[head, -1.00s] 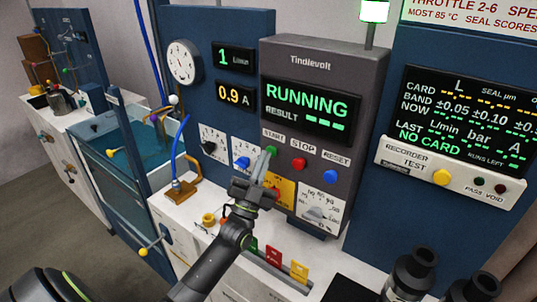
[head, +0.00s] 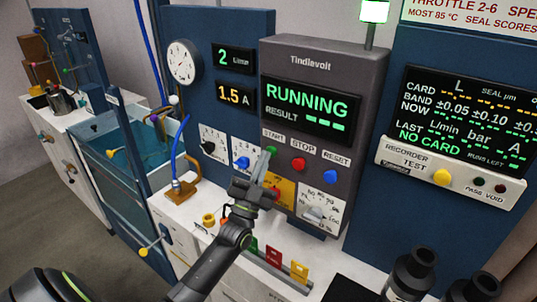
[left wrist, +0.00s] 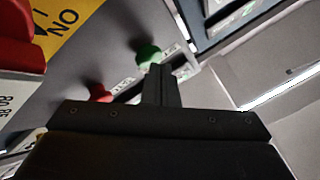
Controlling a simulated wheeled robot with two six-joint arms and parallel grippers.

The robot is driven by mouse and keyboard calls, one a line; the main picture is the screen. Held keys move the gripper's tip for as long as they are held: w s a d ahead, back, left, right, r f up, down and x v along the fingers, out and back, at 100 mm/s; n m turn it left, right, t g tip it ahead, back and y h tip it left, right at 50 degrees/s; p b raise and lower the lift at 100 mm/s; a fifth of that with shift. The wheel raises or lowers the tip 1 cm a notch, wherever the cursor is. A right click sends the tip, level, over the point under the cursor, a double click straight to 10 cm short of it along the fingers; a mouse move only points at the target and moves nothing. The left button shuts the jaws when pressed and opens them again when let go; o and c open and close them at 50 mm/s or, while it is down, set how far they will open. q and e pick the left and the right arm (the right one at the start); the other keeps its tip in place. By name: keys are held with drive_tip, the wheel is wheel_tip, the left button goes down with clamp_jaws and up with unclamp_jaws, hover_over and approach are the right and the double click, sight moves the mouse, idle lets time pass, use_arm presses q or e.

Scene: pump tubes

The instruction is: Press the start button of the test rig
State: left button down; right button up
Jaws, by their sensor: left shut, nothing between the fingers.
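The test rig's grey control box (head: 340,70) shows RUNNING on its screen (head: 311,108). Below the screen sit the green START button (head: 271,151), the red STOP button (head: 299,164) and the blue RESET button (head: 330,175). My left gripper (head: 265,165) is shut and empty, its fingertips just below the green button. In the left wrist view the fingertips (left wrist: 158,72) are close to the green button (left wrist: 148,55); I cannot tell whether they touch. The red button (left wrist: 100,93) is further to the left there. My right gripper is not in view.
A dial (head: 316,214) and a yellow panel (head: 285,190) are below the buttons. A water tank (head: 135,145) stands at the left. A recorder panel with a yellow button (head: 442,177) is at the right. Coloured cards (head: 273,256) stand on the white bench.

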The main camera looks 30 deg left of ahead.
use_arm(q)
drive_tip(key=shift+w+r, duration=0.1)
drive_tip(key=shift+w, duration=0.15)
idle(0.4)
drive_tip(key=shift+r, duration=0.25)
drive_tip(key=shift+s, duration=0.1)
idle(0.5)
drive_tip(key=s+p, duration=0.1)
drive_tip(key=s, duration=0.2)
drive_tip(key=s+p, duration=0.1)
drive_tip(key=s, duration=0.1)
drive_tip(key=shift+s+a+f+p, duration=0.15)
drive_tip(key=shift+s+f+p, duration=0.1)
drive_tip(key=shift+f+p, duration=0.1)
idle(0.6)
